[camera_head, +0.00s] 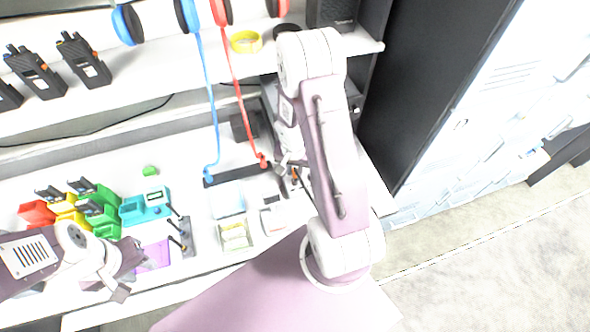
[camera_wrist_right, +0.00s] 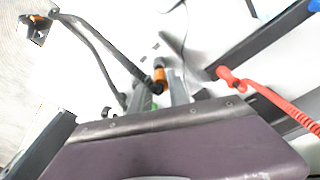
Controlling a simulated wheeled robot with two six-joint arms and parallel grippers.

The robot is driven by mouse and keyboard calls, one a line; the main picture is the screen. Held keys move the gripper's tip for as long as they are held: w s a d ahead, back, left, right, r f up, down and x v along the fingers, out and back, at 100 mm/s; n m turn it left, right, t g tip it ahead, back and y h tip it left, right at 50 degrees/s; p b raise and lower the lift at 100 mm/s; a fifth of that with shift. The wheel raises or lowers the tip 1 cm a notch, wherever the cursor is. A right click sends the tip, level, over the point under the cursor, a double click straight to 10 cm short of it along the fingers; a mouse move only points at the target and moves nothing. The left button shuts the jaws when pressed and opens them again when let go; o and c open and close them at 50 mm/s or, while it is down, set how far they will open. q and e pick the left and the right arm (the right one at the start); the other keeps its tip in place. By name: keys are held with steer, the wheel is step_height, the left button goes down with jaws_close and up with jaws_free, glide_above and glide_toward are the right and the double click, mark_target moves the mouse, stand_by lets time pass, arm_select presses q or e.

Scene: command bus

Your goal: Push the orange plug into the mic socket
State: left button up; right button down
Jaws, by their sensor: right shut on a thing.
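The orange plug (camera_wrist_right: 161,76) sits between the two fingertips of my right gripper (camera_wrist_right: 162,92) in the right wrist view. The gripper is shut on it, and a black cable runs from it toward the upper left. In the head view this gripper (camera_head: 291,174) is small and partly behind my own arm, just right of the black socket strip (camera_head: 236,174). The strip also shows in the right wrist view (camera_wrist_right: 262,44). I cannot make out which opening is the mic socket. My left gripper (camera_head: 126,276) is at the lower left; its jaws are unclear.
A red plug (camera_wrist_right: 232,80) with a coiled cord stands at the strip's near end. A blue cord (camera_head: 213,130) reaches its other end. Clear trays (camera_head: 233,236), a teal box (camera_head: 146,206) and coloured holders with radios (camera_head: 75,208) cover the desk. A shelf (camera_head: 140,82) overhangs behind.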

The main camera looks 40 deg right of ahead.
steer(key=shift+f+b, duration=0.1)
steer(key=shift+b, duration=0.4)
stand_by(0.9)
steer(key=shift+f, duration=0.2)
steer(key=shift+f+b, duration=0.25)
steer(key=shift+b, duration=0.3)
steer(key=shift+f+b, duration=0.7)
steer(key=shift+b, duration=0.2)
stand_by(0.4)
steer(key=shift+a+r, duration=0.1)
steer(key=c, duration=1.2)
jaws_free()
steer(key=shift+o, duration=0.2)
step_height(320, 180, up, 8)
steer(key=p, duration=0.7)
